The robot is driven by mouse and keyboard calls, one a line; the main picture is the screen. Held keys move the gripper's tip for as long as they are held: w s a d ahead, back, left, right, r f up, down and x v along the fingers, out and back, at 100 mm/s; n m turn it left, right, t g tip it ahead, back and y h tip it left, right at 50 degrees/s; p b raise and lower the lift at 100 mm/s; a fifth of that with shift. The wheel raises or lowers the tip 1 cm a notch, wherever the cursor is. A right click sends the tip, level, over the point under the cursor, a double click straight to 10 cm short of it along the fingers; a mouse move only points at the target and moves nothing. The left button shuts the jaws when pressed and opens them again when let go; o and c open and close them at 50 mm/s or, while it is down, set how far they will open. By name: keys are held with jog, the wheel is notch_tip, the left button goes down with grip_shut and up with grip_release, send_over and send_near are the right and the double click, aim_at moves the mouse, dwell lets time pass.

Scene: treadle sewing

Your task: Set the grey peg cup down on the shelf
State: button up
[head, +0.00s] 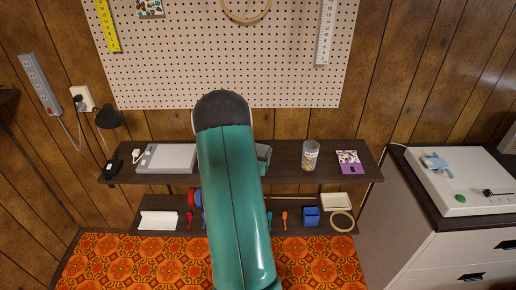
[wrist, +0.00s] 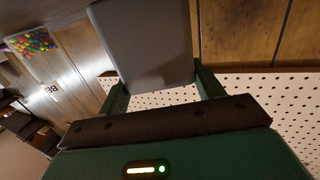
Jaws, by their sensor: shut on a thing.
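The grey peg cup (wrist: 145,40) fills the upper middle of the wrist view as a plain grey block shape. My gripper (wrist: 163,92) is shut on it, with one green finger on each side. The dark wooden shelf (head: 285,172) runs below the pegboard in the head view. My green arm stands in front of its middle and hides part of it. The cup and gripper are mostly or wholly hidden behind my arm in the head view. A small grey-green piece beside the arm there cannot be told clearly.
A clear jar (head: 310,156) and a purple card (head: 349,163) stand right of my arm on the shelf. A grey-white flat box (head: 167,158) and a black lamp (head: 110,118) are at left. A lower shelf (head: 185,228) holds small items. The pegboard (head: 160,65) is behind.

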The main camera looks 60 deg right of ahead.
jog(key=shift+f, duration=0.35)
dwell(0.4)
jog(key=o, duration=1.4)
jog(key=shift+o, duration=0.2)
jog(key=shift+a, duration=0.1)
jog(key=s+a, duration=0.2)
jog(key=a, duration=1.1)
jog(key=shift+a+r, duration=0.2)
jog(key=shift+r, duration=0.1)
